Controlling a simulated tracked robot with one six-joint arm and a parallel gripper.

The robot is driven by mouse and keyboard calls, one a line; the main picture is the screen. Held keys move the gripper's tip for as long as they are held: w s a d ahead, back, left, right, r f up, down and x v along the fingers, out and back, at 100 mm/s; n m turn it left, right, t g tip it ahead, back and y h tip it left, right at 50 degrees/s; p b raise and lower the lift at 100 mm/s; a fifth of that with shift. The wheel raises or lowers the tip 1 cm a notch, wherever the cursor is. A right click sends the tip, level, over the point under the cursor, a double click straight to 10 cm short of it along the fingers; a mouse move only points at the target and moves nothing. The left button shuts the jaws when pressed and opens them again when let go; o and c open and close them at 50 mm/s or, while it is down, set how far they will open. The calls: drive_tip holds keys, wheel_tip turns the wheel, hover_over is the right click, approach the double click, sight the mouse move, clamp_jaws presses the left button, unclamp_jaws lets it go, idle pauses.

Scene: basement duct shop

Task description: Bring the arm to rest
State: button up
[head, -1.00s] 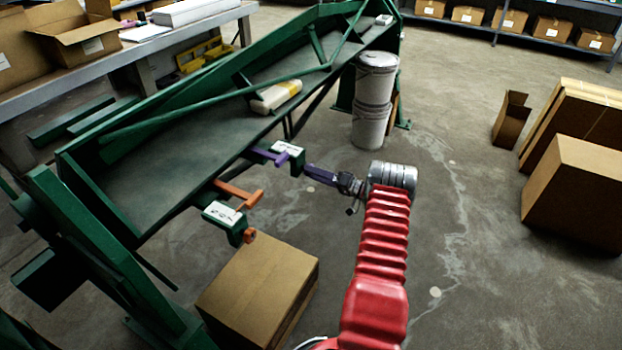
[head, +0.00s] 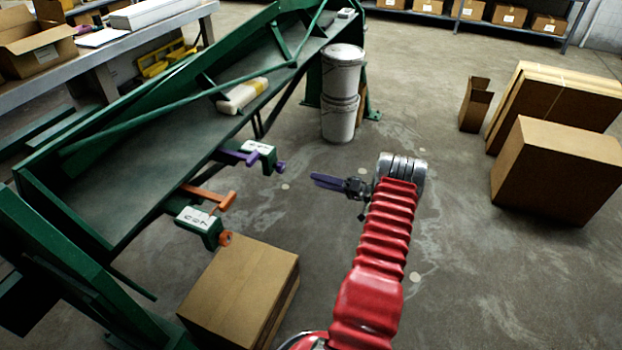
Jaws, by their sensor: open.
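My gripper (head: 316,180) is at the end of my red, ribbed arm, with its purple fingers pointing left over bare floor. The jaws are open and nothing shows between them. A green block with a white label and a purple handle (head: 236,157) is on the front edge of the green machine (head: 120,185), left of my fingertips. A clear gap lies between them. A second labelled green block with an orange handle (head: 208,197) is nearer on the same edge.
A closed carton (head: 240,290) stands on the floor at lower left of my arm. Two stacked white buckets (head: 342,95) stand beyond my gripper. Larger cartons (head: 555,170) stand at the right. The floor between my arm and those cartons is clear.

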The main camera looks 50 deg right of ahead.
drive_tip(key=shift+s+d, duration=0.1)
drive_tip(key=shift+s, duration=0.15)
drive_tip(key=shift+m, duration=0.3)
